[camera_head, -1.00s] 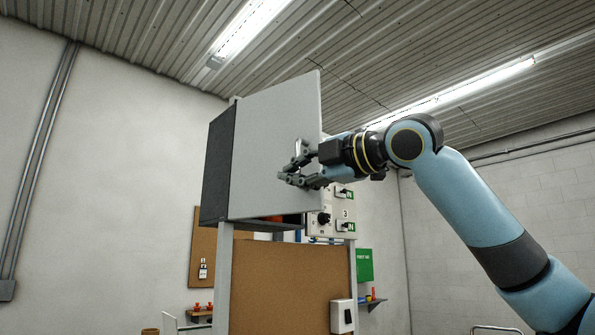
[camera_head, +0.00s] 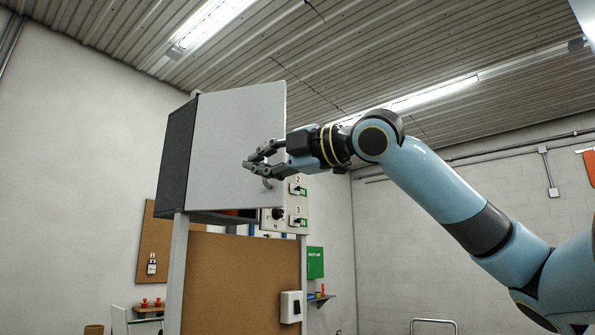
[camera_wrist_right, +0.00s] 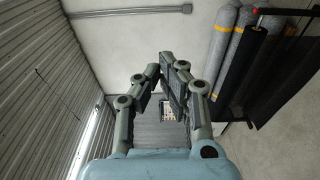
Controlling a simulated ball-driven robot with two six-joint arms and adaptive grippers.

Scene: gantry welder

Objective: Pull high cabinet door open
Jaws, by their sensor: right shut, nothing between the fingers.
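The high cabinet (camera_head: 176,158) has a dark side wall and a light grey door (camera_head: 235,135), left of centre in the head view. The door's right edge looks nearer to me than its left edge, so it appears partly swung out. A curved handle (camera_head: 267,183) shows near the door's lower right edge. My right gripper (camera_head: 250,166) is in front of the door, just above the handle, shut and empty. Its fingers (camera_wrist_right: 163,68) also show in the right wrist view, with nothing between them; neither door nor handle is clear there. My left gripper is not in view.
A corkboard panel (camera_head: 240,278) is under the cabinet, with a switch panel (camera_head: 299,205) to its upper right. A green box (camera_head: 315,262) hangs behind. Grey cylinders with yellow bands (camera_wrist_right: 227,45) show in the wrist view.

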